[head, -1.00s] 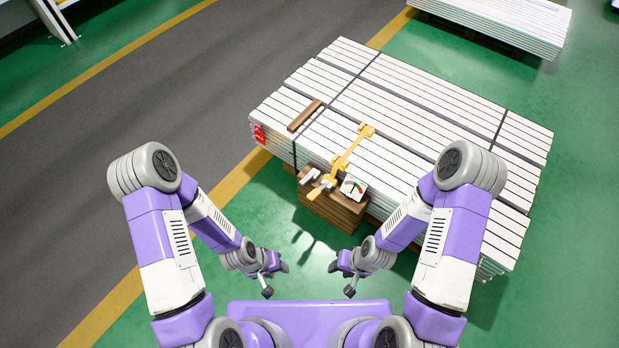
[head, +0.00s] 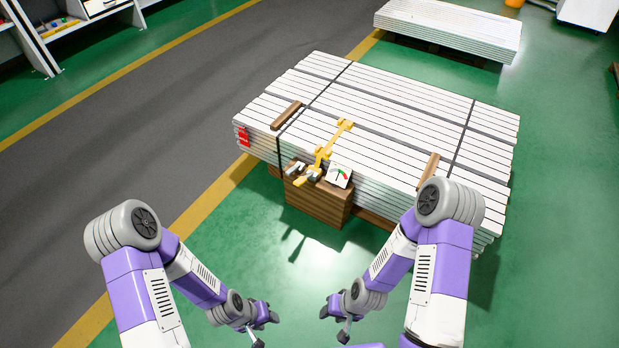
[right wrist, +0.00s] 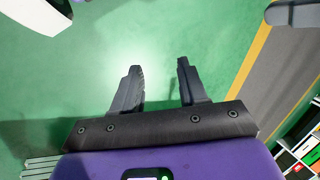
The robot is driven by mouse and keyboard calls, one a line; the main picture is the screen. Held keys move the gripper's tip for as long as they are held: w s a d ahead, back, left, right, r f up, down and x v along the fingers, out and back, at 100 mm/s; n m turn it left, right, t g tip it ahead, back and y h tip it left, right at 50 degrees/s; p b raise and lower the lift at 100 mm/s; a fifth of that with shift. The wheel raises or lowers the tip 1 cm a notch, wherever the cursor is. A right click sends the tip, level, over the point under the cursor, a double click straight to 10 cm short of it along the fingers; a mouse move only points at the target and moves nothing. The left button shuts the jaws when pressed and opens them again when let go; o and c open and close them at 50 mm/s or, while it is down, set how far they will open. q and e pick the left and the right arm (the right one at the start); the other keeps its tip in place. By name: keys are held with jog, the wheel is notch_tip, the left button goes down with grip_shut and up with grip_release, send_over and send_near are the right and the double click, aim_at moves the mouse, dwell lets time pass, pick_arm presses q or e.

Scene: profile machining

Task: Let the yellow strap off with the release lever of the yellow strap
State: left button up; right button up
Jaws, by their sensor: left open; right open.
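The yellow strap (head: 337,132) lies over the near edge of a stack of white profiles (head: 390,115). Its yellow release lever (head: 303,180) shows at the lower end, by a wooden block (head: 318,203) in front of the stack. My left gripper (head: 266,328) is open and empty over the green floor, well short of the lever. My right gripper (head: 335,322) is also open and empty, apart from the lever. In the right wrist view its two dark fingers (right wrist: 160,85) stand apart with only floor between them.
A small gauge (head: 339,175) with a green and red dial sits right of the lever. Grey clamp parts (head: 294,169) sit left of it. Dark straps cross the stack. Another profile stack (head: 450,28) lies behind. The floor before the block is clear.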

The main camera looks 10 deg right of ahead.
jog(key=shift+r, duration=0.1)
jog(key=shift+c, duration=1.3)
jog(key=shift+r+p, duration=0.25)
jog(key=shift+p, duration=0.05)
jog(key=shift+c, duration=1.1)
notch_tip(320, 180, up, 10)
jog(key=p, duration=0.9)
jog(key=shift+s+f+p, duration=0.1)
jog(key=shift+f+p, duration=0.1)
jog(key=shift+p, duration=0.15)
grip_shut()
jog(key=shift+f, duration=0.15)
jog(key=shift+s, duration=0.1)
